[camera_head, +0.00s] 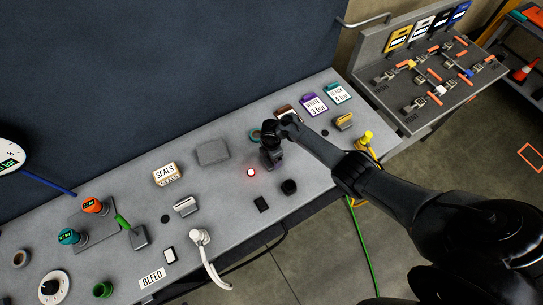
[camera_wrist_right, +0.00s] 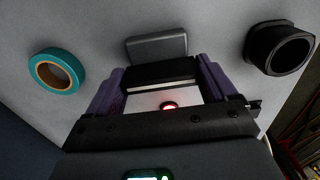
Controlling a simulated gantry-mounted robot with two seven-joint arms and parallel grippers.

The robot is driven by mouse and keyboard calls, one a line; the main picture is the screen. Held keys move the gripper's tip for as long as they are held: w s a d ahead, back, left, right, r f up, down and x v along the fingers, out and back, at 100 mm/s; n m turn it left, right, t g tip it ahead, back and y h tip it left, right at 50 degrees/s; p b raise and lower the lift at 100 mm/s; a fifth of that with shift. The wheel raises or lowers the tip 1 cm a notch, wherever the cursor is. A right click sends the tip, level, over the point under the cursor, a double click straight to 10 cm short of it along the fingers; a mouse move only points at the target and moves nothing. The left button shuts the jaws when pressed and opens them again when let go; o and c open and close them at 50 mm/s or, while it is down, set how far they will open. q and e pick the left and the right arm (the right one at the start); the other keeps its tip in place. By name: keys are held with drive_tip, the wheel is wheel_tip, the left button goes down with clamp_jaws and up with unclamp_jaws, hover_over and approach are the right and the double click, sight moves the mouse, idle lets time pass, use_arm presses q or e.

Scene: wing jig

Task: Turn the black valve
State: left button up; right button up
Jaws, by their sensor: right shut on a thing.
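My right gripper (camera_head: 270,157) is low over the grey bench, at the end of the arm coming in from the right. In the right wrist view its purple fingers (camera_wrist_right: 160,82) are shut on a black block with a pale edge (camera_wrist_right: 160,73). Whether that block touches the bench I cannot tell. A valve panel (camera_head: 369,42) stands at the back right, with several orange-handled valves and yellow, white, black and blue label cards. The black label card (camera_head: 420,29) is third from the left. Which valve is the black one is too small to tell. My left gripper is not in view.
A teal tape roll (camera_wrist_right: 57,72) and a black ring (camera_wrist_right: 280,48) flank the gripper. A red light (camera_head: 250,172) glows on the bench. A grey block (camera_head: 212,152), a SEALS box (camera_head: 167,174) and a white hose (camera_head: 205,255) are on the bench. Its middle has free room.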

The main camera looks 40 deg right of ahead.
drive_tip(key=o, duration=0.8)
drive_tip(key=shift+o, duration=0.2)
drive_tip(key=shift+r, duration=0.1)
drive_tip(key=shift+r, duration=0.25)
wheel_tip(320, 180, up, 9)
drive_tip(key=p, duration=0.3)
drive_tip(key=shift+a+f, duration=0.1)
drive_tip(key=shift+r, duration=0.65)
